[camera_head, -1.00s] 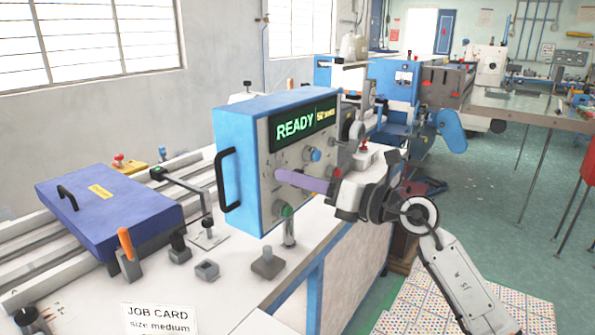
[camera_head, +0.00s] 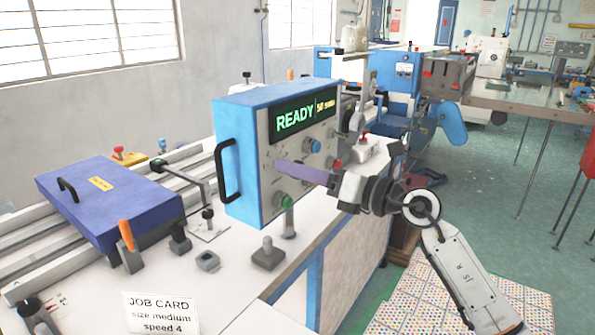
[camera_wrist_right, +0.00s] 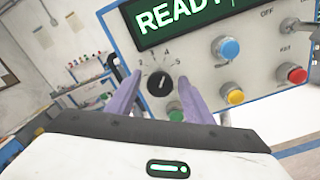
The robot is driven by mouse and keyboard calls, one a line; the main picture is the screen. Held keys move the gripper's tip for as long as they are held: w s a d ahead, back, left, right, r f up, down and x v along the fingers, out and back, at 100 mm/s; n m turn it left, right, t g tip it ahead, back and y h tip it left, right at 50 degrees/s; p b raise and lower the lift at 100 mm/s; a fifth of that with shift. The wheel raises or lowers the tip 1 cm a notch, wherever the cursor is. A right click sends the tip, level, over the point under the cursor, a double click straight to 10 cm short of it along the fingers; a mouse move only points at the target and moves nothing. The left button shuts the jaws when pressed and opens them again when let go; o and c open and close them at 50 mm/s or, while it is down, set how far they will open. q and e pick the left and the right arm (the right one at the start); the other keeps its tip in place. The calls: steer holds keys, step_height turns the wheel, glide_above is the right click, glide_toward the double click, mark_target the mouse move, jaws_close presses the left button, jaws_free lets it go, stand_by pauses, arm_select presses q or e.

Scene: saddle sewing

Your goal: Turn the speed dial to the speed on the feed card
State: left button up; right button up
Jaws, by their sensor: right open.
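The job card (camera_head: 160,314) at the bottom of the head view reads "size medium, speed 4". The blue control box (camera_head: 240,165) stands on the white bench, its screen (camera_head: 303,117) showing READY. In the right wrist view, the black speed dial (camera_wrist_right: 160,84) has numbers around its top, including 3, 4 and 5. Its exact pointer direction is hard to read. My right gripper (camera_head: 280,169) is at the panel, open, its purple fingers on either side of the dial in the wrist view (camera_wrist_right: 159,82); contact is unclear. My left gripper is out of view.
A blue button (camera_wrist_right: 226,48), yellow button (camera_wrist_right: 235,97) and red button (camera_wrist_right: 297,75) sit right of the dial; a green one (camera_wrist_right: 176,112) is below. A black handle (camera_head: 227,170) juts from the box's left side. A blue lidded case (camera_head: 110,205) lies left.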

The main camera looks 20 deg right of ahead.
steer(key=b+v, duration=0.2)
steer(key=v, duration=0.7)
steer(key=shift+s+d, duration=0.25)
steer(key=shift+s, duration=0.1)
